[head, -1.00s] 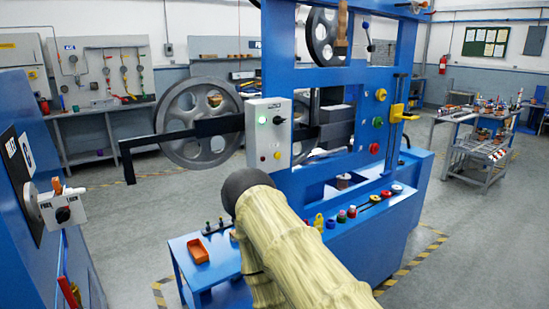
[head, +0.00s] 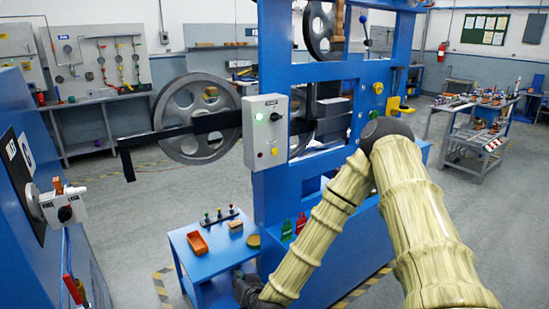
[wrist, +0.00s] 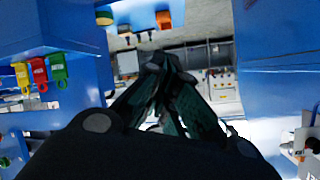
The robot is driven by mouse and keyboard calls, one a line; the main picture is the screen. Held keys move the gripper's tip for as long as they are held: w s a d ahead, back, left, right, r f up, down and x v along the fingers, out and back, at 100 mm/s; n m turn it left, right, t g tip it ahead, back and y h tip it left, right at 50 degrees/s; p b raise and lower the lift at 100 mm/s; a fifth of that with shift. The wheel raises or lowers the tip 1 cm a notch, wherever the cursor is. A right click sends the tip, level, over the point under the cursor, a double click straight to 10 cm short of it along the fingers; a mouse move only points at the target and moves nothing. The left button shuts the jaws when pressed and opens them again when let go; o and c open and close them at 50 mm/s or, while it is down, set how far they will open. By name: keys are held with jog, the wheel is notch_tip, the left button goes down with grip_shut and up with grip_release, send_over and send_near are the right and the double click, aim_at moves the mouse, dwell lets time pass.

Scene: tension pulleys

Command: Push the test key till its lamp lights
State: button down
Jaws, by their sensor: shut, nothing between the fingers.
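A pale control box (head: 266,131) is mounted on the blue frame in the head view. It has a bright green lamp (head: 259,116), a black knob (head: 276,117), and small yellow and red buttons low on its face. I cannot tell which control is the test key. My gripper (head: 250,290) is a dark shape low in the head view, beside the small blue table and well below the box. In the wrist view its fingers (wrist: 165,75) are shut and empty, apart from any surface as far as I can see.
The blue frame (head: 385,25) carries spoked wheels (head: 197,118) and a black bar. The small blue table (head: 215,262) holds an orange tray (head: 197,243) and small parts. Yellow, red and green tags (wrist: 38,73) hang left in the wrist view. Grey floor is clear at left.

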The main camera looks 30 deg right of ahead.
aim_at(275, 151)
jog(key=w+d+r+m+t+h+p, duration=0.1)
jog(key=w+d+r+m+t+h, duration=0.2)
jog(key=d+r, duration=0.45)
jog(key=w+d+r+m+h+p, duration=0.15)
jog(key=w+d+r, duration=0.35)
jog(key=r, duration=0.5)
jog(key=d+r+m+h, duration=0.5)
jog(key=d+r+h, duration=0.3)
jog(key=d+r, duration=0.6)
jog(key=shift+s+m+g, duration=0.2)
jog(key=shift+m+g, duration=0.15)
jog(key=shift+g, duration=0.05)
jog(key=shift+d, duration=0.1)
jog(key=shift+w+a+b, duration=0.2)
jog(key=shift+w+b, duration=0.3)
jog(key=shift+w, duration=1.75)
jog(key=shift+w+a+b, duration=0.15)
jog(key=shift+w+b, duration=0.35)
jog(key=shift+w, duration=1.7)
jog(key=shift+w, duration=0.1)
jog(key=shift+w+a, duration=0.1)
jog(key=shift+w, duration=0.2)
